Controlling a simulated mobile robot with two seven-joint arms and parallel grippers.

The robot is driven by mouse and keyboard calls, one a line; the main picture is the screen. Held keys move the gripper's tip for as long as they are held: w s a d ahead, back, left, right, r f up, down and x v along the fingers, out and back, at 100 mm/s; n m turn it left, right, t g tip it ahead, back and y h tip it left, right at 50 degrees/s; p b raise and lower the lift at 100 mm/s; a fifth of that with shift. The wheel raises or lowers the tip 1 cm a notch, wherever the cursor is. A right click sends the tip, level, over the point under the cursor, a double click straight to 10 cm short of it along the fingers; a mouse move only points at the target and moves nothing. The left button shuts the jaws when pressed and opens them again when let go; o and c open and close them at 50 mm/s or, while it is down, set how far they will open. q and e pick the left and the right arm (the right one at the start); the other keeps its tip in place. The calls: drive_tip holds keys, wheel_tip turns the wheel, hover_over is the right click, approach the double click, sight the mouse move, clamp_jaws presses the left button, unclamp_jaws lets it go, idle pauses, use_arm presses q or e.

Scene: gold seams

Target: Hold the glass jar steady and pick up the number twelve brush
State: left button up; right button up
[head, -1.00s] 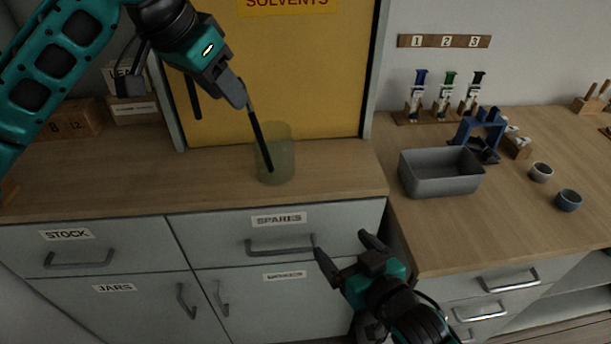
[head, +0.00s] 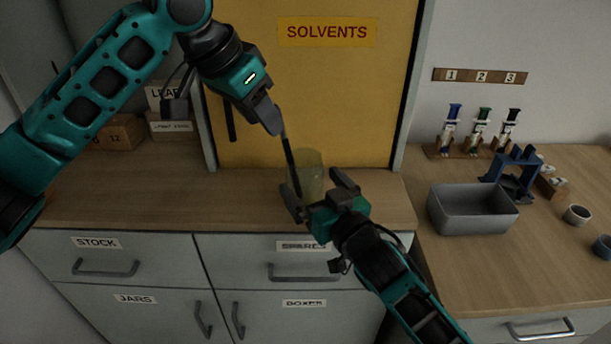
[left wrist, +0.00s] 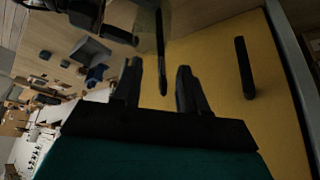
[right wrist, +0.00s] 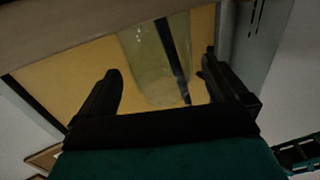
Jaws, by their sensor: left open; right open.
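The glass jar (head: 309,171) is clear with a greenish tint and stands on the wooden counter before the yellow cabinet. A dark, thin brush (head: 290,158) leans in it, its upper end sticking out to the upper left. My left gripper (head: 278,128) is at the brush's upper end; in the left wrist view the brush (left wrist: 161,60) lies between the open fingers. My right gripper (head: 318,193) is open at the near side of the jar; in the right wrist view the jar (right wrist: 155,65) shows between its fingers. Contact cannot be told. No number is readable on the brush.
A yellow solvents cabinet (head: 300,90) stands right behind the jar. To the right, a grey bin (head: 470,212), a blue stand (head: 514,172), small cups (head: 577,215) and a rack of tubes (head: 476,150) sit on the bench. Wooden boxes (head: 121,132) stand at the left.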

drive_tip(key=shift+x, duration=2)
drive_tip(key=c, duration=1.1)
